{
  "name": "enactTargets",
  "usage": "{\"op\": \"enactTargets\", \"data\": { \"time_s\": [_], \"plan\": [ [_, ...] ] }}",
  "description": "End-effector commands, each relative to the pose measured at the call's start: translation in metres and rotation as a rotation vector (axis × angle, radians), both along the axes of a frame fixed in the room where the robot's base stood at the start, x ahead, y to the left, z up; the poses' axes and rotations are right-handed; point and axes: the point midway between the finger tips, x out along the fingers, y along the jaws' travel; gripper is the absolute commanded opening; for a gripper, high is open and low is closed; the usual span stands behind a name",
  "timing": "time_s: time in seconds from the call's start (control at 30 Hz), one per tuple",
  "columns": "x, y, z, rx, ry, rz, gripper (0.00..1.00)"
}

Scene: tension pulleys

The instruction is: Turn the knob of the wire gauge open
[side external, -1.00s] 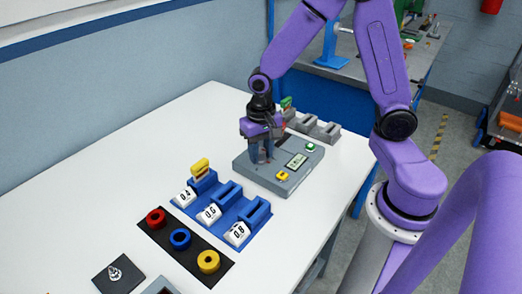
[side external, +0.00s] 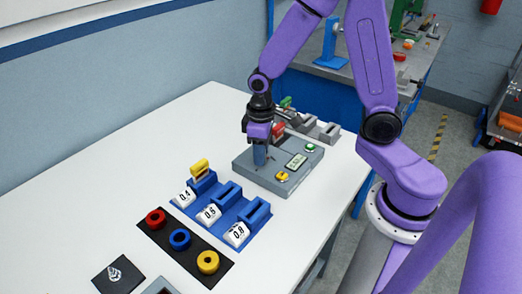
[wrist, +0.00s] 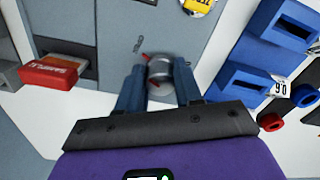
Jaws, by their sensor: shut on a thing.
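The wire gauge (side external: 295,177) is a flat grey box with a small display, a yellow button (side external: 281,176) and a green button (side external: 310,148). In the wrist view its grey top (wrist: 125,20) lies under my gripper. Its knob (wrist: 160,68) is a round grey cylinder with red marks beside it. My gripper (wrist: 158,76) points down with its two blue fingers on either side of the knob, shut on it. In the side view my gripper (side external: 259,157) hides the knob at the left part of the box.
A blue holder (side external: 228,212) with several slots and number labels stands in front of the gauge. A black mat (side external: 192,250) holds red, blue and yellow rings. Grey holders (side external: 318,128) stand behind. The table's left side is clear.

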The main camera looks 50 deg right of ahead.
Motion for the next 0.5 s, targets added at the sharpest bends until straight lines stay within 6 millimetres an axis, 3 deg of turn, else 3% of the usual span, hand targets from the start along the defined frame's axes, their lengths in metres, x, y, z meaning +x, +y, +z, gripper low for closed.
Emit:
{"op": "enactTargets", "data": {
  "time_s": [0.5],
  "plan": [
    [-0.0002,-0.0004,0.0001,-0.001,0.002,0.203,0.04]
  ]
}}
